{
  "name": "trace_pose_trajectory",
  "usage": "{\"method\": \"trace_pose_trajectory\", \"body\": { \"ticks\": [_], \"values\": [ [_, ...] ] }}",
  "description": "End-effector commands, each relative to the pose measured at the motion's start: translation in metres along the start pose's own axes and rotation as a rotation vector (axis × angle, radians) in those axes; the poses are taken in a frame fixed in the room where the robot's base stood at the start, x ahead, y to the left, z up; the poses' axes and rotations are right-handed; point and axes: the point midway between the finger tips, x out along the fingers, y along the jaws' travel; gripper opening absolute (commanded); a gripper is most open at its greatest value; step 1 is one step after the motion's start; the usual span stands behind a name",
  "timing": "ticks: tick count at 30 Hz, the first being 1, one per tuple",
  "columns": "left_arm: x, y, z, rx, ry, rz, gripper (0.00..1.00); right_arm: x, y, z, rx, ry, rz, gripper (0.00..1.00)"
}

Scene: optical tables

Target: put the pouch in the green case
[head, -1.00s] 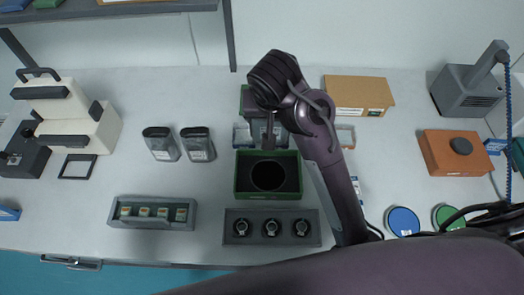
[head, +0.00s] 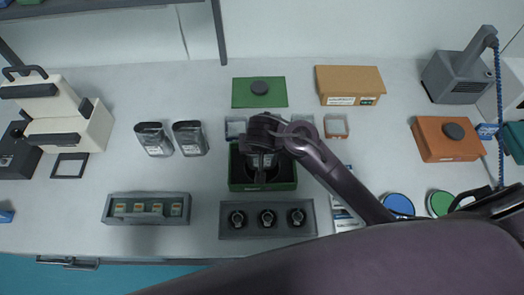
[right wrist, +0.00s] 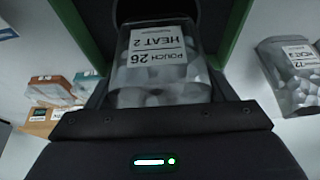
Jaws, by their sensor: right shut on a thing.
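The pouch (right wrist: 160,65), clear with pale contents and a label reading "POUCH 26 HEAT 2", is held in my right gripper. The green case (head: 236,178) stands open at the middle of the table, with a dark inside and a round recess. My right gripper (head: 261,163) is over the case, shut on the pouch. In the right wrist view the green walls of the case (right wrist: 82,28) flank the pouch, and the dark recess shows behind it. How deep the pouch sits is hidden. My left gripper is not in view.
A green lid with a black knob (head: 259,93) lies behind the case. More pouches (head: 154,139) stand to the left. A grey tray with three round items (head: 267,234) lies in front of the case. A cardboard box (head: 349,85) is at the back right.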

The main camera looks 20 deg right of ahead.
Motion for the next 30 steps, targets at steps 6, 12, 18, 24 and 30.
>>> {"method": "trace_pose_trajectory", "body": {
  "ticks": [6,12,18,24,30],
  "values": [
    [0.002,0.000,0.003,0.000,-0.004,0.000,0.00,0.018,0.001,0.006,0.002,0.002,0.001,0.46],
    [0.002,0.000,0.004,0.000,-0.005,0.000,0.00,0.018,0.000,0.007,0.002,0.002,0.000,0.46],
    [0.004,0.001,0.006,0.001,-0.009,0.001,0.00,0.021,0.001,0.008,0.001,0.001,0.001,0.84],
    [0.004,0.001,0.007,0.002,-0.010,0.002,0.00,0.021,0.001,0.008,0.001,0.001,0.001,0.98],
    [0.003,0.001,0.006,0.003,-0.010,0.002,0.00,0.019,0.000,0.007,0.001,0.001,0.001,0.98]
  ]
}}
